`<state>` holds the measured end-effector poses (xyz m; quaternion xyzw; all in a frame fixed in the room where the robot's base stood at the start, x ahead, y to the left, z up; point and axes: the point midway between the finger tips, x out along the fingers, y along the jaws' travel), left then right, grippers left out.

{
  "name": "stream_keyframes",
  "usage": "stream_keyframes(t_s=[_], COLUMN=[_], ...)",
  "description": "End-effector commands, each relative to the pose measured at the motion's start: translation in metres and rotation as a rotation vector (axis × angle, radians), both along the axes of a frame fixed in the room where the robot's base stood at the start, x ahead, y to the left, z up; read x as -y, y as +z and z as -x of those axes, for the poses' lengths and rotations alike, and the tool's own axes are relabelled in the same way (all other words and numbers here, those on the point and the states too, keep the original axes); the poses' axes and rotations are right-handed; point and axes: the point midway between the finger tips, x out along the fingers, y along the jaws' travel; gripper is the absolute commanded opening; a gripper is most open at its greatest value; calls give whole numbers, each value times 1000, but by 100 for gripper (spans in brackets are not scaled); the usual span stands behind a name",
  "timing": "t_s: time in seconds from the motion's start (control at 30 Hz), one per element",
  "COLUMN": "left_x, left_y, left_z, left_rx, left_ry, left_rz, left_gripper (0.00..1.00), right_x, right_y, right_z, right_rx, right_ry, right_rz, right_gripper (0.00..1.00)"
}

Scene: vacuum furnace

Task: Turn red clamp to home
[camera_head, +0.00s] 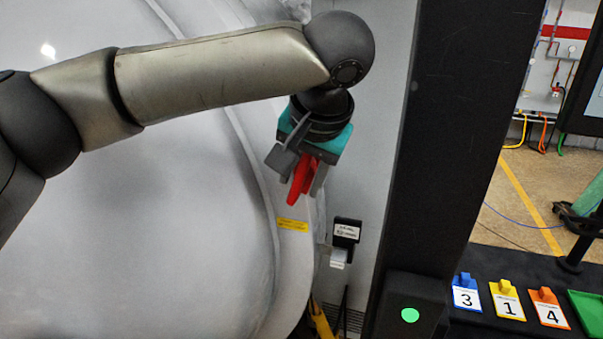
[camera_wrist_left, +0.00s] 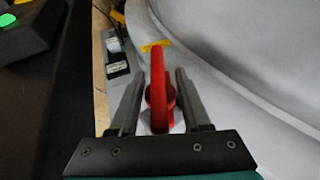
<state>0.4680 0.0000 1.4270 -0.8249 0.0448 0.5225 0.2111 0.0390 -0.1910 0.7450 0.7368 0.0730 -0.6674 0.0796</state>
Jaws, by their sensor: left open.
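The red clamp (camera_head: 301,180) sits at the rim of the large pale furnace door, left of the black column. Its handle hangs downward in the head view, tilted slightly. My left gripper (camera_head: 302,172) is at the clamp, coming from above, and partly hides it. In the left wrist view the red clamp (camera_wrist_left: 159,95) stands between the two grey fingers of the open left gripper (camera_wrist_left: 160,98). A gap shows on each side of the clamp. My right gripper is not in view.
A black column (camera_head: 440,130) stands right of the clamp. A small black box with a white label (camera_head: 346,231) is below it. A yellow label (camera_head: 292,224) is on the door rim.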

Motion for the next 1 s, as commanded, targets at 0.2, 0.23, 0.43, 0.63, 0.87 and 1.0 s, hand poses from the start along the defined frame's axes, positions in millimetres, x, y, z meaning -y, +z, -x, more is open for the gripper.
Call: stream_keyframes(t_s=[0.2, 0.23, 0.43, 0.63, 0.87, 1.0], left_x=[0, 0, 0, 0, 0, 0], left_y=[-1, -1, -1, -1, -1, -1], left_z=[-1, -1, 0, 0, 0, 0], left_rx=[0, 0, 0, 0, 0, 0], left_ry=[0, 0, 0, 0, 0, 0], left_rz=[0, 0, 0, 0, 0, 0], left_gripper=[48, 48, 27, 5, 0, 0], right_x=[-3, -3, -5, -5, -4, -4], right_y=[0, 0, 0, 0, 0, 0], right_z=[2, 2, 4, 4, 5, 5], right_rx=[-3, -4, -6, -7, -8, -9], right_ry=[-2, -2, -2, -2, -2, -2], right_rz=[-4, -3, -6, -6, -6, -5], right_gripper=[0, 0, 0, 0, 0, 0])
